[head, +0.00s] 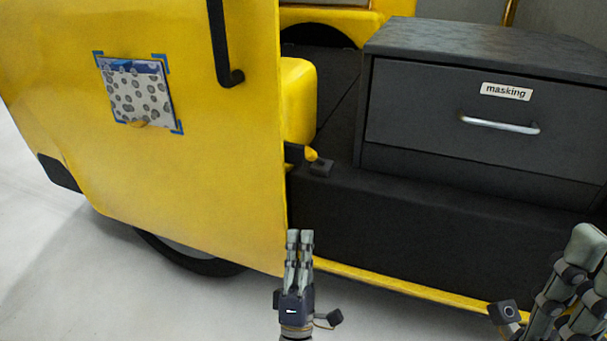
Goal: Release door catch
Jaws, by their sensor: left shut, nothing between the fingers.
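The yellow van door (190,190) stands at the left. A small dark catch with a yellow tip (311,154) sits at the door's right edge, beside a dark block (321,168) on the sill. My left gripper (300,238) points up from the bottom middle, its fingers together and empty. It appears below the catch in the picture, apart from it. My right gripper (588,245) is at the lower right, partly cut off by the frame; its jaw state is unclear.
A grey drawer unit labelled "masking" (480,115) stands inside the van at the right. A black handle (224,50) is on the door. A patterned patch with blue corner marks (140,95) is on the door panel. Pale floor (120,300) is clear at lower left.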

